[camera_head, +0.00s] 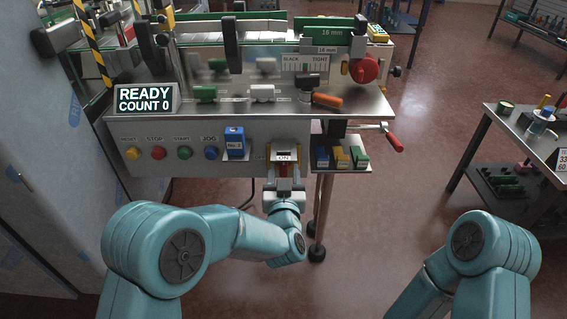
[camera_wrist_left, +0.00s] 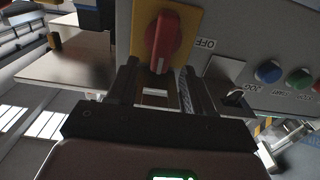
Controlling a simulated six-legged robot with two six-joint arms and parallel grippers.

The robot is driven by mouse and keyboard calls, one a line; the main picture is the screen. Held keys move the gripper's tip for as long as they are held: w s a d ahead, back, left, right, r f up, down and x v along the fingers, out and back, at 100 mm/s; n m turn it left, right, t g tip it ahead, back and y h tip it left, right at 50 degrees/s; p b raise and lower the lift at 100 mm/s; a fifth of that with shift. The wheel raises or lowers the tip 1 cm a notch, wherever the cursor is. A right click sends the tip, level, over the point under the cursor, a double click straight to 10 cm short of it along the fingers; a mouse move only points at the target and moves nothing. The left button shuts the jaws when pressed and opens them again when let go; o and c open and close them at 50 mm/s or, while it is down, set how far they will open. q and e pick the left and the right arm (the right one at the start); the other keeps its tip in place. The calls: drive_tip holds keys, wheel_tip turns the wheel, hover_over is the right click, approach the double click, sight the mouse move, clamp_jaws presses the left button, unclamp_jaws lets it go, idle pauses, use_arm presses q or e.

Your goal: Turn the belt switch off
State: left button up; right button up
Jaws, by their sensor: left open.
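The belt switch is a red knob on a yellow plate, set in the front panel of the grey machine. In the left wrist view the red knob (camera_wrist_left: 161,42) stands upright in the picture, with an OFF label (camera_wrist_left: 205,43) right of the plate. In the head view the switch (camera_head: 285,169) shows partly behind my left gripper (camera_head: 284,184), below an ON label (camera_head: 284,157). My left gripper also shows in the wrist view (camera_wrist_left: 161,78); its jaws are open, one each side of the knob's near end. I cannot tell whether they touch it. My right gripper is out of view.
A display (camera_head: 146,98) reads READY, COUNT 0.

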sight(284, 164)
use_arm(q)
drive_tip(key=shift+w, duration=2.05)
clamp_jaws()
drive_tip(key=shift+f, duration=0.1)
